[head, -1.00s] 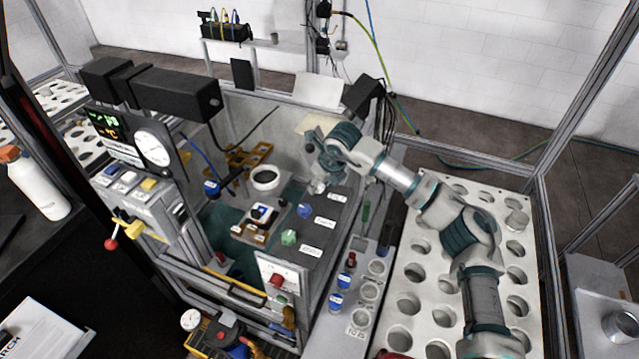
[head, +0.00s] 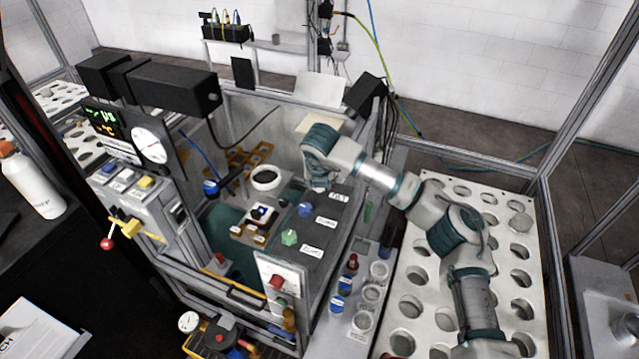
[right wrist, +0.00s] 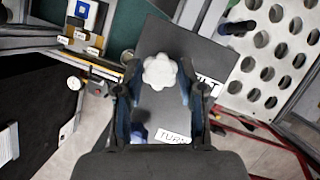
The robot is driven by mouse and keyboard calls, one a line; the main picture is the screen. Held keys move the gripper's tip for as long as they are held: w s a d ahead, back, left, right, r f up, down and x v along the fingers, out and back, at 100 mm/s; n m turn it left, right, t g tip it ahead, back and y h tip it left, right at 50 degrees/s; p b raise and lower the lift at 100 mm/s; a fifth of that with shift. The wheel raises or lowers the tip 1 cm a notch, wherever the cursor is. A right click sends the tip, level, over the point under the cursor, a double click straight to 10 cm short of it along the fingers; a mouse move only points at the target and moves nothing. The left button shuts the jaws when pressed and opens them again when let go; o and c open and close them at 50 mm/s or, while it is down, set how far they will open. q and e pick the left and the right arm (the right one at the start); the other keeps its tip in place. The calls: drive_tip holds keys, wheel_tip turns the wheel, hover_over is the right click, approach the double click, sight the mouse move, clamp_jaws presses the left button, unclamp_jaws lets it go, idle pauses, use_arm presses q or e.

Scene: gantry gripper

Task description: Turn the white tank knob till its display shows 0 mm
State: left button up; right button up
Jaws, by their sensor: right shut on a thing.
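The white tank knob (right wrist: 160,72) is lobed and sits on a dark grey panel (right wrist: 178,112) in the right wrist view. My right gripper (right wrist: 159,82) has one finger on each side of the knob and is shut on it. In the head view my right gripper (head: 318,181) points down at the far end of the knob panel and largely hides the white knob. A display (head: 103,121) with green and yellow characters stands at the left; its digits are too small to read surely. My left gripper is not in view.
A blue knob (head: 305,209) and a green knob (head: 289,237) sit on the same panel, nearer the front. A round gauge (head: 152,146) is beside the display. A white plate with holes (head: 435,262) lies under my right arm. Metal frame posts stand around.

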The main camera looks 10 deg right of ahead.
drive_tip(key=shift+m, duration=0.3)
drive_tip(key=o, duration=1.1)
drive_tip(key=shift+r, duration=0.25)
drive_tip(key=v, duration=1.1)
drive_tip(key=shift+s+a+r, duration=0.15)
drive_tip(key=shift+a, duration=0.05)
drive_tip(key=shift+r, duration=0.1)
